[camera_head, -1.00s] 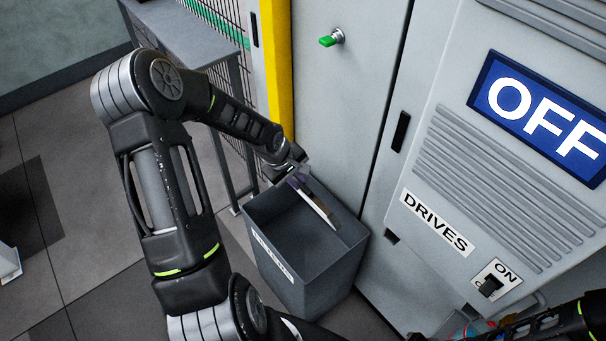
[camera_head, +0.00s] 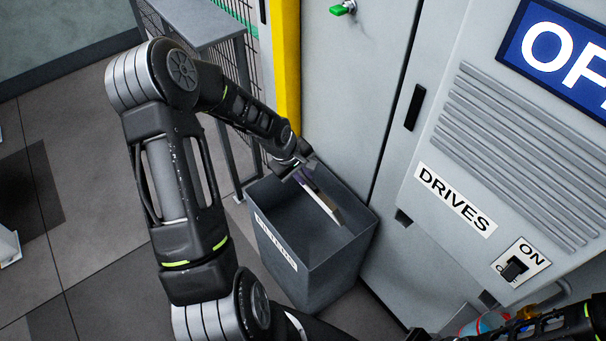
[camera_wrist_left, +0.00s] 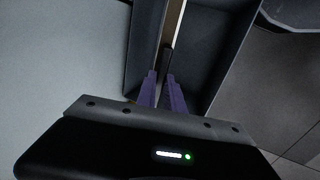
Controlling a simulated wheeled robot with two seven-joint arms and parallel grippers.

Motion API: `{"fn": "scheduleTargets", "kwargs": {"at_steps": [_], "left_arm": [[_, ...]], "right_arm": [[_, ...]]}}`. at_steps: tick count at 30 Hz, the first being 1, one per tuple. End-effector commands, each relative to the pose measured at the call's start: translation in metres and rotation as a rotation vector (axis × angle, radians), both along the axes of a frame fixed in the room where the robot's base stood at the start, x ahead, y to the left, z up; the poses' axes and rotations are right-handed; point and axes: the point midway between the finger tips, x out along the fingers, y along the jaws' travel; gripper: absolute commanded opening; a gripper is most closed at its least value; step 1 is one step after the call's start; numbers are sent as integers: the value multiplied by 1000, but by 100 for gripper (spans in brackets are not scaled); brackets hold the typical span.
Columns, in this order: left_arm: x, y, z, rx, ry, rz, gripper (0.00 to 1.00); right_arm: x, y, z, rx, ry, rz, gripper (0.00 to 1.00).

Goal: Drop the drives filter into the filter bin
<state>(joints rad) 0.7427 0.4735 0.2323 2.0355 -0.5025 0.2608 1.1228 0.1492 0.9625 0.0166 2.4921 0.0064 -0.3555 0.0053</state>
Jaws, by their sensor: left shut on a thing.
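My left gripper (camera_head: 302,174) reaches in from the left over the back of the grey filter bin (camera_head: 285,268). It is shut on the drives filter (camera_head: 326,206), a thin panel with a pale edge, which hangs tilted over or in the bin's mouth. In the left wrist view the purple fingers (camera_wrist_left: 161,92) close on the filter (camera_wrist_left: 174,24), with the bin's dark walls (camera_wrist_left: 222,50) on both sides. Whether the filter touches the bin is unclear. At the lower right edge part of my other arm shows, but its fingers cannot be made out.
The grey cabinet with the DRIVES label (camera_head: 455,198) and a switch (camera_head: 515,268) stands right of the bin. A yellow post (camera_head: 287,60) and a grey table (camera_head: 200,22) stand behind. Open floor (camera_head: 90,220) lies to the left.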

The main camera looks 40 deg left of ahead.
Motion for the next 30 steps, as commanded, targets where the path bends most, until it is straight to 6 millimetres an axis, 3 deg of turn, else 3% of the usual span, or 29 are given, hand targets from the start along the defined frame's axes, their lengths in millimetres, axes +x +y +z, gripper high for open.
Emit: {"fn": "scheduleTargets", "kwargs": {"at_steps": [3,24,30], "left_arm": [[1,0,-22,-1,-1,1,0],[1,0,-112,1,-1,0,0],[1,0,-130,0,-1,1,0]], "right_arm": [[2,1,-19,4,-6,1,0],[6,2,-96,10,-19,3,0],[6,2,-111,10,-20,4,0]]}}
